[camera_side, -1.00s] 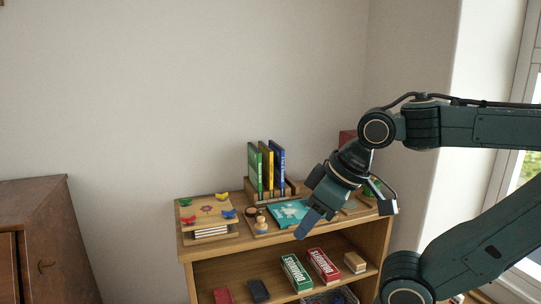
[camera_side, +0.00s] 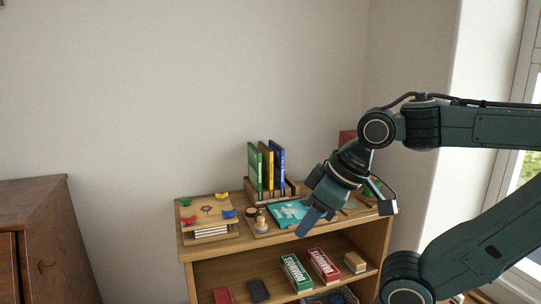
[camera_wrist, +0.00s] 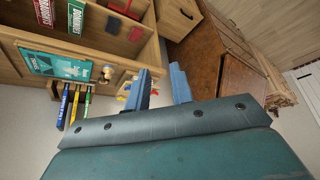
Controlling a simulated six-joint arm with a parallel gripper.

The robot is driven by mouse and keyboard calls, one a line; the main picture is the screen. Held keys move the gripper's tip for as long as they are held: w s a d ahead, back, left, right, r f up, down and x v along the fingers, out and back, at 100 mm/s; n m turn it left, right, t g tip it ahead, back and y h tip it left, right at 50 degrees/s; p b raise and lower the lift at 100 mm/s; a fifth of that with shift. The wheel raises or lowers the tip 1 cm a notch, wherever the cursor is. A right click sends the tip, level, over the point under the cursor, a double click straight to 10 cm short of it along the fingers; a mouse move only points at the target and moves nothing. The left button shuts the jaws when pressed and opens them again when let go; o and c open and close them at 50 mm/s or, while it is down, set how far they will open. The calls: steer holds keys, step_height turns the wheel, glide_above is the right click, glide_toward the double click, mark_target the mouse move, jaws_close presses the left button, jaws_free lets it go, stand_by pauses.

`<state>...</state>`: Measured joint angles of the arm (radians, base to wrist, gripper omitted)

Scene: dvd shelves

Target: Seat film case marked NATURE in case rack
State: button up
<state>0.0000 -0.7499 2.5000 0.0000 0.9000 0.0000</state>
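A teal film case (camera_side: 285,213) lies flat on the shelf top, partly hidden behind my gripper; its lettering is too small to read. It also shows in the wrist view (camera_wrist: 55,64). The wooden case rack (camera_side: 291,188) stands behind it, holding green, yellow and blue cases (camera_side: 267,168) upright. In the wrist view the cases in the rack (camera_wrist: 72,102) hang below the teal case. My gripper (camera_side: 312,222) is in front of the teal case in the side view. The wrist view shows its two blue fingers (camera_wrist: 160,72) apart with nothing between them.
A wooden stand with coloured butterflies (camera_side: 207,213) is at the left of the shelf top, beside a small wooden stamp-like piece (camera_side: 260,224). Green and red domino boxes (camera_side: 297,272) lie on the shelf below. A dark cabinet (camera_side: 45,240) stands at left.

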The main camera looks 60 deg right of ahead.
steer(key=m+t+h, duration=0.4)
steer(key=m+h, duration=0.5)
steer(key=h, duration=0.1)
glide_toward(260, 152)
steer(key=shift+w+d+f, duration=0.1)
steer(key=shift+w+d, duration=0.15)
steer(key=shift+d, duration=0.25)
steer(key=shift+x, duration=4.25)
steer(key=shift+w+f, duration=0.15)
steer(key=shift+f, duration=0.05)
steer(key=shift+x, duration=2.45)
